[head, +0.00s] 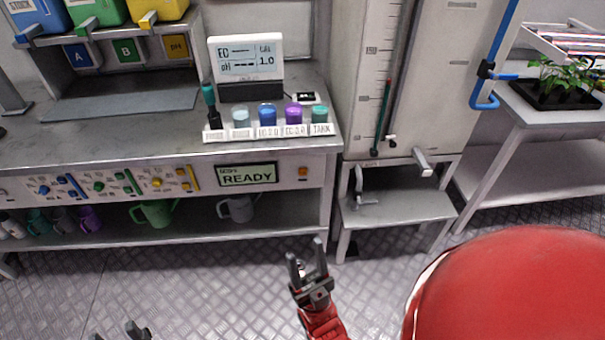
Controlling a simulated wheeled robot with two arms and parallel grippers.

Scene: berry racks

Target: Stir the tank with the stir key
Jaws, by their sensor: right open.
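The tall pale tank (352,60), with a marked scale on its front, stands right of the bench on a grey stand (400,207). A dark, thin upright tube (385,105) runs along the scale. A small grey bent piece (362,187) is at the stand's left, below the tank; I cannot tell whether it is the stir key. A grey spout or lever (422,160) juts from the tank's lower front. My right gripper (305,252) is open and empty over the floor, in front of the stand. My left gripper (118,332) shows only its separated fingertips at the bottom edge.
The bench holds a meter display (246,58) and a rack (272,132) of labelled, coloured-capped containers. Its control panel shows a READY screen (247,175). Mugs and jugs sit on the lower shelf. A plant tray (555,93) is on the right table. Floor (215,285) in front is clear.

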